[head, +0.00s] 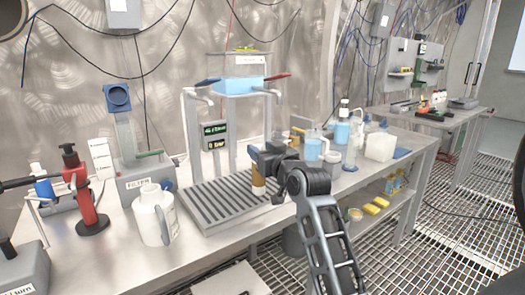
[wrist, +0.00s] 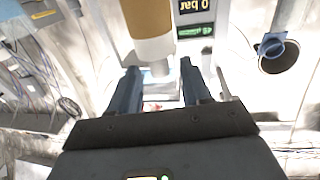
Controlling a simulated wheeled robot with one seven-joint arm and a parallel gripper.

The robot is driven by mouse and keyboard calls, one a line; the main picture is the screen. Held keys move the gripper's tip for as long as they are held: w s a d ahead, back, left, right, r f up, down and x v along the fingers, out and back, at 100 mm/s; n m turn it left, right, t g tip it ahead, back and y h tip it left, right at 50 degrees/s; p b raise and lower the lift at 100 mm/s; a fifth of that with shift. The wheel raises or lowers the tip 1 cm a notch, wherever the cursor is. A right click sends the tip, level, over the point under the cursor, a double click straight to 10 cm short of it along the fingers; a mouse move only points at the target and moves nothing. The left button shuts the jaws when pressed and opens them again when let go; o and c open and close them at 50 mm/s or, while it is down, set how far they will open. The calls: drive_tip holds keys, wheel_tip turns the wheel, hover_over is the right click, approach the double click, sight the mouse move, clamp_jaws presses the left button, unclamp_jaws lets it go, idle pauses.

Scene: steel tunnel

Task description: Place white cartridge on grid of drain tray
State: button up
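The cartridge (head: 258,190), white with an amber-tan band, appears upright over the right part of the drain tray's slatted grid (head: 214,203). Its base looks to be at the grid; contact is hard to tell. My gripper (head: 264,158) is at its upper part, hiding some of it in the head view. In the wrist view, which is upside down, the cartridge (wrist: 154,50) shows just past my fingertips (wrist: 159,70). The fingers are apart, with visible gaps on both sides of its narrow neck, so the gripper looks open.
A frame with a blue top (head: 238,86) and a "0 bar" display (head: 215,137) stands over the tray. A white jug (head: 152,215) and red dispenser (head: 87,195) are at left. Bottles with blue liquid (head: 342,132) and a white container (head: 380,146) crowd the right.

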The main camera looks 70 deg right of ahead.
drive_tip(key=shift+r, duration=0.15)
drive_tip(key=v, duration=1.2)
drive_tip(key=s+a+f+n+t+y, duration=0.1)
drive_tip(key=a+f+y, duration=0.1)
drive_tip(key=a+f, duration=0.55)
drive_tip(key=s+a+f+n+y, duration=0.15)
drive_tip(key=a+f, duration=0.25)
drive_tip(key=a, duration=0.7)
drive_tip(key=s+a+f+n+y, duration=0.3)
drive_tip(key=s+a+n+y, duration=0.2)
drive_tip(key=s+a, duration=1)
drive_tip(key=y, duration=0.3)
drive_tip(key=shift+s+a+n, duration=0.2)
drive_tip(key=shift+a+n, duration=0.15)
drive_tip(key=shift+a, duration=0.05)
drive_tip(key=shift+d, duration=0.1)
